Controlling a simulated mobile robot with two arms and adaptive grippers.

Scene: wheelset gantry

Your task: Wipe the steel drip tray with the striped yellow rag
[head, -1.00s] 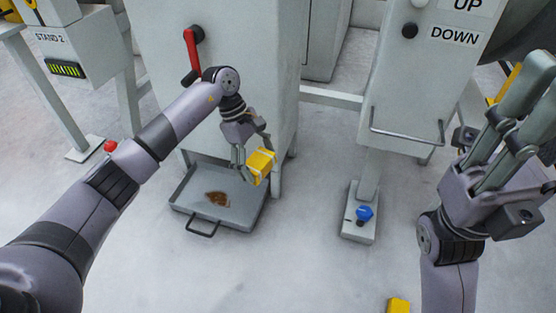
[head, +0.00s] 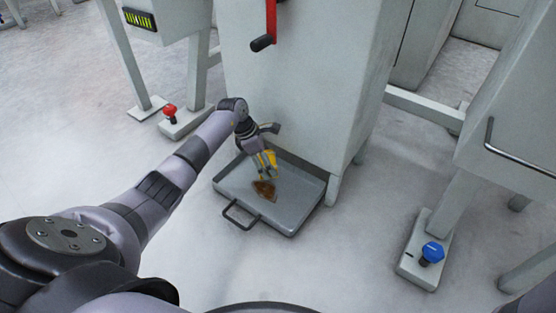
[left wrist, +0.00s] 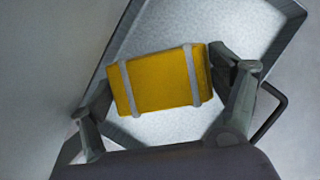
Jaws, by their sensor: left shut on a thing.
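The steel drip tray (head: 297,207) lies on the floor against the foot of the grey cabinet, with its black handle toward me. A brown stain (head: 264,190) is on its floor near the middle. My left gripper (head: 266,170) is over the tray, just behind the stain. It is shut on the yellow rag (head: 268,160), which is partly hidden by the fingers in the head view. In the left wrist view the rag (left wrist: 160,82) is a yellow block with two grey stripes, between the fingers and above the tray floor. I cannot tell whether it touches the tray. My right gripper is out of view.
The grey cabinet (head: 300,90) with a red lever (head: 270,22) rises right behind the tray. A red knob (head: 170,111) stands on a foot to the left, a blue knob (head: 432,252) on a foot to the right. The floor around the tray's front is clear.

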